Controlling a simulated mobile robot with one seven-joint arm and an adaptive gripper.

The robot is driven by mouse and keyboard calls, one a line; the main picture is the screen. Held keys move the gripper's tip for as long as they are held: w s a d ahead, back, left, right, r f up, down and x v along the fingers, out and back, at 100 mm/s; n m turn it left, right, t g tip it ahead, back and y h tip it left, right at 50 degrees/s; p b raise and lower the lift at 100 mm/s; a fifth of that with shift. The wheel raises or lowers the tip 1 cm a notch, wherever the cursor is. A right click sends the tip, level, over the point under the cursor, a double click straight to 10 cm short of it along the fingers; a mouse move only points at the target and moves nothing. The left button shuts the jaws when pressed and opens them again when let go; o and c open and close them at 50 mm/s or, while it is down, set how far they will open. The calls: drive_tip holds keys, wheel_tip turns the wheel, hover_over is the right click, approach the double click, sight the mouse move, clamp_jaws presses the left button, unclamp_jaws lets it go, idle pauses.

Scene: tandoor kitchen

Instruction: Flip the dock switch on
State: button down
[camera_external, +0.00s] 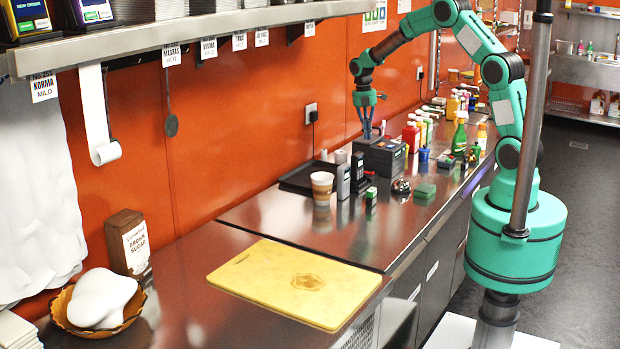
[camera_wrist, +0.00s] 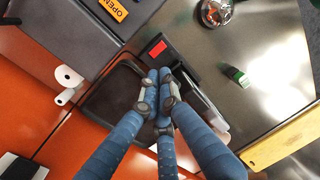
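My gripper (camera_external: 368,132) hangs fingers down over the counter, above the left end of a dark box (camera_external: 385,156). In the wrist view, the blue fingers of my gripper (camera_wrist: 164,76) come together at their tips, with nothing visible between them. Beyond the tips lies a flat black device with a red patch (camera_wrist: 158,47), beside a black tray (camera_wrist: 105,112). I cannot tell whether this patch is the dock switch, and no clearly marked dock switch shows. The fingers hide part of the tray and the device; contact cannot be told.
A paper cup (camera_external: 321,186), dark upright containers (camera_external: 343,180) and several bottles (camera_external: 461,138) stand on the counter. A small green block (camera_wrist: 237,76) and a round metal item (camera_wrist: 215,12) lie nearby. A yellow cutting board (camera_external: 295,282) lies nearer the camera. The orange wall bounds the back.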

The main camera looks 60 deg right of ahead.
sight(370, 173)
drive_tip(key=shift+f, duration=0.1)
drive_tip(key=f, duration=0.4)
drive_tip(key=s+f+b, duration=0.1)
drive_tip(key=f, duration=0.8)
drive_tip(key=shift+s+f+b, duration=0.2)
drive_tip(key=shift+s+b, duration=0.15)
drive_tip(key=shift+b, duration=0.05)
drive_tip(key=shift+f, duration=0.2)
